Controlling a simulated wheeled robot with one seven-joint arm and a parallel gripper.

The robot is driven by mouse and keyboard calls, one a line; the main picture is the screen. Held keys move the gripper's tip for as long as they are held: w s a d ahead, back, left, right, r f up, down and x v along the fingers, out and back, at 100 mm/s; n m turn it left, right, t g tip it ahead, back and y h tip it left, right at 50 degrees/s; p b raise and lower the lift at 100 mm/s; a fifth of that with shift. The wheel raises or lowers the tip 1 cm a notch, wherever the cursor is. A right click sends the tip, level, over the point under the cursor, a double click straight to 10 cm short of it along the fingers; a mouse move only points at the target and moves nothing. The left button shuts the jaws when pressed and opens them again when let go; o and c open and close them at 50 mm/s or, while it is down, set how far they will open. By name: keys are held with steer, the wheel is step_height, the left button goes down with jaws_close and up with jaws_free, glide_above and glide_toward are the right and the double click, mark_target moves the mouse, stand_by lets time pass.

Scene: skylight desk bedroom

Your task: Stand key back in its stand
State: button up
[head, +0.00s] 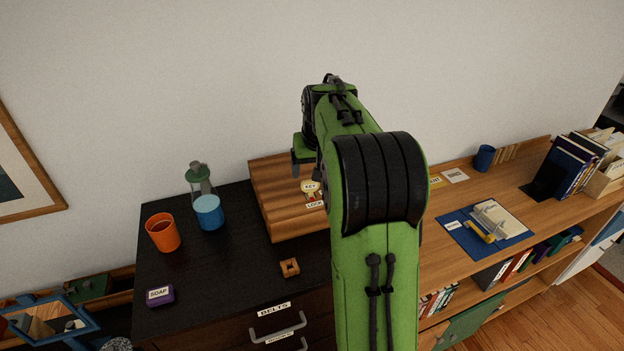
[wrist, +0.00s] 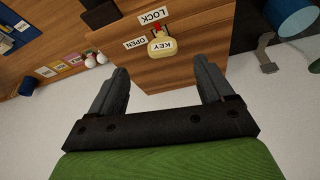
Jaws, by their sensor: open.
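A small wooden block with an opening (head: 289,267), perhaps the stand, lies on the dark dresser top in front of the box.
An orange cup (head: 163,233), a blue cup (head: 209,212), a green-topped bottle (head: 199,182) and a purple SOAP box (head: 160,295) stand left on the dresser (head: 225,275). A wooden shelf desk (head: 470,260) with books is at right. The dresser's front middle is mostly clear.

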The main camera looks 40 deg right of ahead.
mark_target(310, 185)
steer(key=p+x, duration=0.1)
steer(key=x, duration=0.9)
steer(key=shift+w, duration=0.2)
steer(key=c, duration=1)
steer(key=shift+a+r, duration=0.1)
steer(key=shift+r, duration=3.55)
steer(key=shift+c, duration=0.2)
